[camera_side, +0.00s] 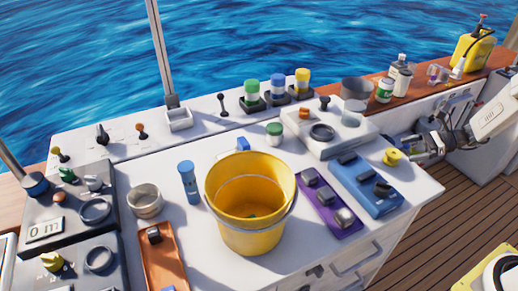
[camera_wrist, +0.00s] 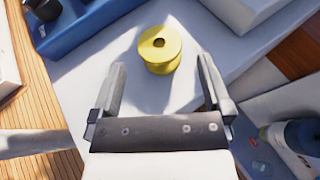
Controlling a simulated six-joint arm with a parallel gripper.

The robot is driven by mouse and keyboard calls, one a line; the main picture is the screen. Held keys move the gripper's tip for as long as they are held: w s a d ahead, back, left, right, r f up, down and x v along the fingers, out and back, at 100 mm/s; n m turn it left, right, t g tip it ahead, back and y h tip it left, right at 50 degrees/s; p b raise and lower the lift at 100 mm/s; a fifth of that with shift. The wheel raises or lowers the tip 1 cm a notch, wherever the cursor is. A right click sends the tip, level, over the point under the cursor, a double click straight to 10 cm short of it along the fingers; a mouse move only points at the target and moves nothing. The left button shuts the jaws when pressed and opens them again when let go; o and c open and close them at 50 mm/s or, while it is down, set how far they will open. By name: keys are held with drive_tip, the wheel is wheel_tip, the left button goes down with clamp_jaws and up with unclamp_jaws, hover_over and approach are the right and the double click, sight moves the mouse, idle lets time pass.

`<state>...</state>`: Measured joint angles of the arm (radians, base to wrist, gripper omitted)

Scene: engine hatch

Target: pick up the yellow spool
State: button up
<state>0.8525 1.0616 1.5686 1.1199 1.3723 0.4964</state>
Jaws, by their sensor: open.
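The yellow spool (camera_side: 392,157) stands upright near the right edge of the white worktop, to the right of the blue tray. In the wrist view the spool (camera_wrist: 159,49) shows its round top with a dark centre hole. My gripper (camera_side: 406,152) is just right of the spool in the side view. In the wrist view my gripper (camera_wrist: 161,72) is open and empty, its two fingers pointing toward the spool. The spool lies ahead of the fingertips, roughly centred between them.
A blue tray (camera_side: 361,184) with dark blocks lies left of the spool. A purple tray (camera_side: 322,211) and a yellow bucket (camera_side: 251,228) stand further left. The worktop's right edge is close to the spool.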

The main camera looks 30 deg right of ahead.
sight(395, 153)
drive_tip(key=shift+x, duration=3.65)
drive_tip(key=c, duration=1.2)
